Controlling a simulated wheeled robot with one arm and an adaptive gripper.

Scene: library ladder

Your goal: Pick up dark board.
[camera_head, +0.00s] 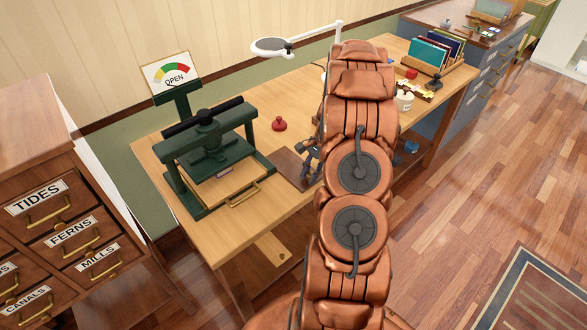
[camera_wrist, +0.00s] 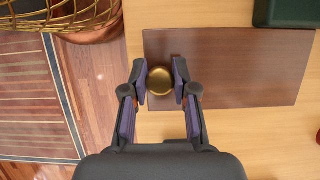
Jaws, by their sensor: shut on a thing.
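The dark board (camera_head: 290,162) is a flat brown rectangle on the wooden table, right of the green press. In the wrist view the dark board (camera_wrist: 235,75) fills the upper middle, with a round brass knob (camera_wrist: 159,81) near its left end. My gripper (camera_wrist: 163,79) has its two fingers on either side of this knob and is shut on it. In the head view my gripper (camera_head: 312,165) is at the board's right end, largely hidden by my copper arm. The board appears to lie flat; I cannot tell whether it is clear of the table.
A red knobbed object (camera_head: 279,125) sits behind the board. A white lamp (camera_head: 272,46) overhangs the table's back. A label-drawer cabinet (camera_head: 50,190) stands at left.

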